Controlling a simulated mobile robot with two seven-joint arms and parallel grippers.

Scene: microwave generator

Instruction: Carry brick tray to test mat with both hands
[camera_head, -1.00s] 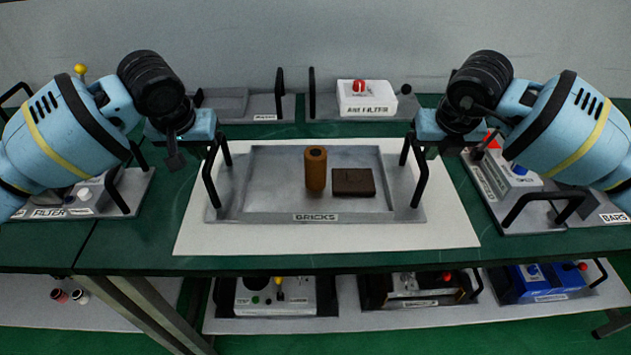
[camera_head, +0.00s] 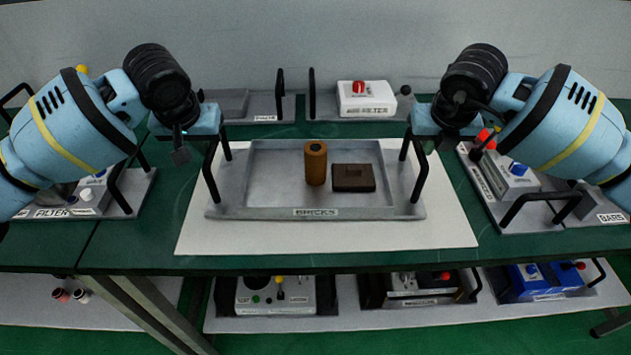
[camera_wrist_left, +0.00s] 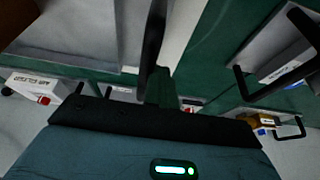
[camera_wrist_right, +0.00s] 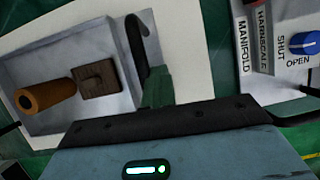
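The grey brick tray (camera_head: 225,202), labelled BRICKS, is over the white mat (camera_head: 440,228); whether it touches the mat or hangs just above is hard to tell. It holds an upright brown cylinder (camera_head: 316,163) with a hole and a dark brown block (camera_head: 353,178). My left gripper (camera_head: 213,142) is at the tray's left black handle (camera_head: 211,178) and appears shut on it. My right gripper (camera_head: 411,141) appears shut on the right handle (camera_head: 421,178). The handles also show by the fingers in the left wrist view (camera_wrist_left: 153,40) and right wrist view (camera_wrist_right: 138,45). Finger contact is partly hidden.
The FILTER tray (camera_head: 120,205) stands left and the BARS tray (camera_head: 540,218) right. A white meter box (camera_head: 367,101) stands on a tray behind. The table's front edge (camera_head: 330,262) runs before the mat, above a lower shelf with several devices.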

